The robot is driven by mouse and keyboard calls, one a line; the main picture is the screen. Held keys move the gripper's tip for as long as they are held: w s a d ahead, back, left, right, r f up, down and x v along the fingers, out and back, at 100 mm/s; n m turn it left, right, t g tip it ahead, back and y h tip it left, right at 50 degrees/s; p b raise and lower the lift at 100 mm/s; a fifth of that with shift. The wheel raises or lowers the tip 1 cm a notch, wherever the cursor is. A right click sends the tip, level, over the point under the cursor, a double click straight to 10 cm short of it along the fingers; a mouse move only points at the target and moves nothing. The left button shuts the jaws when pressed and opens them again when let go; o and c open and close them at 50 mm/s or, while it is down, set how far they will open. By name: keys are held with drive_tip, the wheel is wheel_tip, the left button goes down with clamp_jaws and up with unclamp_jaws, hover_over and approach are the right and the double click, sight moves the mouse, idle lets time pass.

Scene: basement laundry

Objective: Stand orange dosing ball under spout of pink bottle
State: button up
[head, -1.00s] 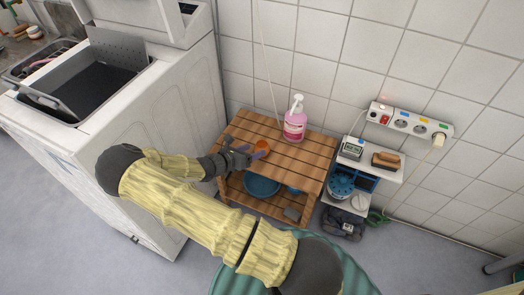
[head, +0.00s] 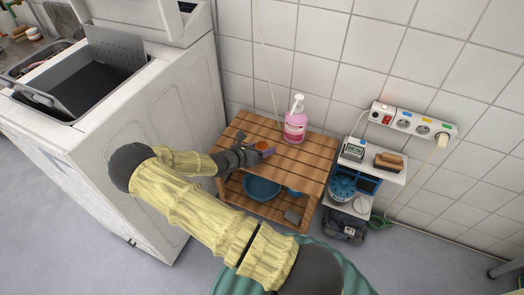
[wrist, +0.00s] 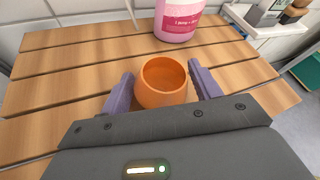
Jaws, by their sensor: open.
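The orange dosing ball (wrist: 162,88) stands upright on the slatted wooden table, its open mouth facing up; it also shows in the head view (head: 263,146). My gripper (wrist: 160,84) is open, with one purple finger on each side of the ball. A small gap shows between the ball and each finger. The pink bottle (head: 295,125) with its white pump stands behind and to the right of the ball, apart from it. In the wrist view, only the bottle's lower part (wrist: 178,22) shows; its spout is out of that view.
The wooden table (head: 305,173) has bare slats right of the ball. A blue basin (head: 262,187) sits on its lower shelf. A washing machine (head: 180,90) stands left, a small white shelf (head: 385,172) right, and a tiled wall behind.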

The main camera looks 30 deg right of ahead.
sight(261, 145)
drive_tip(key=c, duration=0.8)
drive_tip(key=shift+r, duration=0.1)
wheel_tip(261, 145, up, 10)
drive_tip(key=p, duration=0.3)
drive_tip(key=shift+p, duration=0.4)
